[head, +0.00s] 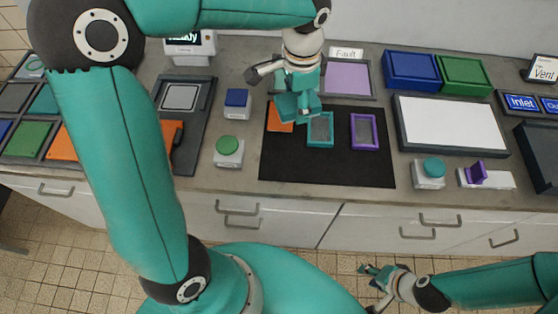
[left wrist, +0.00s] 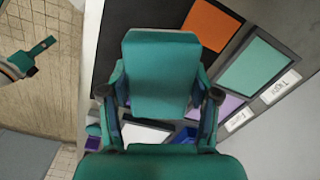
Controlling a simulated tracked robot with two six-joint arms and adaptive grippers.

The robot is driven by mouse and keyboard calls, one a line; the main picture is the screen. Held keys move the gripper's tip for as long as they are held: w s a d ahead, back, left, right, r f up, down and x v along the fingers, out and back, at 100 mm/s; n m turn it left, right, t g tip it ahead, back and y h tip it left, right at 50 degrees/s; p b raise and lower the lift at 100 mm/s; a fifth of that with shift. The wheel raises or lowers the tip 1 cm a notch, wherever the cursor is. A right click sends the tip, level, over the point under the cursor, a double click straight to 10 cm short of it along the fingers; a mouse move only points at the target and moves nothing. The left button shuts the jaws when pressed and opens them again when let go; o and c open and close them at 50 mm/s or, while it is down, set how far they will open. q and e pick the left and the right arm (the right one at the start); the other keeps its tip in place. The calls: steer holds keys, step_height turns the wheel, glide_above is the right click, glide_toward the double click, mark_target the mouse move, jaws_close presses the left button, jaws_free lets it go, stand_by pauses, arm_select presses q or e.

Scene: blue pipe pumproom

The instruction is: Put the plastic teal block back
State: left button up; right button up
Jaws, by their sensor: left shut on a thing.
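In the head view my left gripper (head: 298,106) is above the black mat (head: 328,172), near its back left edge. It is shut on a teal block, which shows in the left wrist view (left wrist: 160,72) between the fingers. In that view a light teal panel (left wrist: 255,65) in a grey frame lies beyond the block, to its right, beside a white label.
On the mat are an orange patch (head: 280,117), a teal-framed piece (head: 320,130) and a purple-framed piece (head: 364,131). Behind the mat is a purple panel (head: 347,77) labelled Fault. Button boxes (head: 229,146) stand to the left. A white-topped tray (head: 452,123) is at right.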

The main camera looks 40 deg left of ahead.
arm_select(q)
steer(key=s+a+r+m+b, duration=0.1)
steer(key=s+r+m, duration=0.3)
steer(key=s, duration=0.1)
glide_above(277, 157)
step_height(277, 157, down, 15)
steer(key=shift+s+f+b, duration=0.1)
steer(key=shift+f+b, duration=0.05)
steer(key=shift+b, duration=0.2)
steer(key=shift+f, duration=1.8)
steer(key=shift+f, duration=0.2)
steer(key=o, duration=1.1)
steer(key=shift+r, duration=0.1)
